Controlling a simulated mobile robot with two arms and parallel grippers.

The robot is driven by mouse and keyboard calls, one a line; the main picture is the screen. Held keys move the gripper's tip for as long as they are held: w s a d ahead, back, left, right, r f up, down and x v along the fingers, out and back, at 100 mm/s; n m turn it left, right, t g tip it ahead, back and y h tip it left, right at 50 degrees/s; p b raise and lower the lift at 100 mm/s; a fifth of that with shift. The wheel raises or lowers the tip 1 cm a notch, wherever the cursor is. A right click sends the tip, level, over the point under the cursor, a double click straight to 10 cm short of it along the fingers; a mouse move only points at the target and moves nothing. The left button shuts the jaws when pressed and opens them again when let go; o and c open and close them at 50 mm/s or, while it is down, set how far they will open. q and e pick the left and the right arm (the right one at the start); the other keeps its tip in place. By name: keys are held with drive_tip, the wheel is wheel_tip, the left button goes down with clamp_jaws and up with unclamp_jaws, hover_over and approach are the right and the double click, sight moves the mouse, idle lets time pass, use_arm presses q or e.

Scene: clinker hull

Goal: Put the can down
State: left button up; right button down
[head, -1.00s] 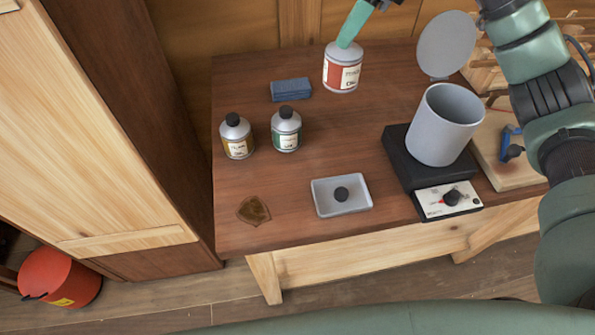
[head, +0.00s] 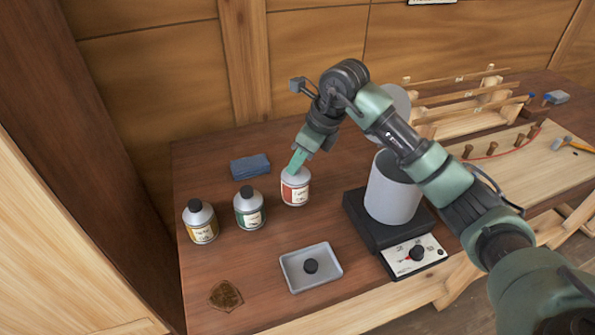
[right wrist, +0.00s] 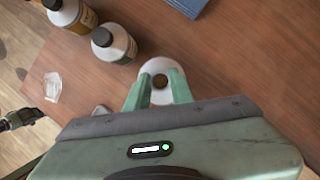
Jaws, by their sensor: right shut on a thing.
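The can (head: 295,192) is pale grey with a red and white label. It is upright at the middle of the brown bench. My right gripper (head: 298,162) is shut on its top from above. In the right wrist view the green fingers (right wrist: 157,92) lie on either side of the can's round pale top (right wrist: 157,70). The can's base looks at or very near the bench top; I cannot tell whether it touches.
A green-label bottle (head: 249,209) and a yellow-label bottle (head: 200,222) stand left of the can. A blue cloth (head: 250,167) lies behind left. A grey tray (head: 290,273) is in front. A grey pot (head: 391,190) stands on a black heater (head: 360,222) to the right.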

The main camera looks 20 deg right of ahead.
sight(301, 169)
wheel_tip(301, 169, down, 4)
drive_tip(key=shift+r+p, duration=0.25)
drive_tip(key=shift+p, duration=0.1)
drive_tip(key=shift+f, duration=0.3)
drive_tip(key=c, duration=1.2)
unclamp_jaws()
drive_tip(key=shift+f, duration=0.15)
drive_tip(key=shift+c, duration=0.2)
drive_tip(key=b+v, duration=0.2)
drive_tip(key=v, duration=1)
drive_tip(key=shift+a, duration=0.1)
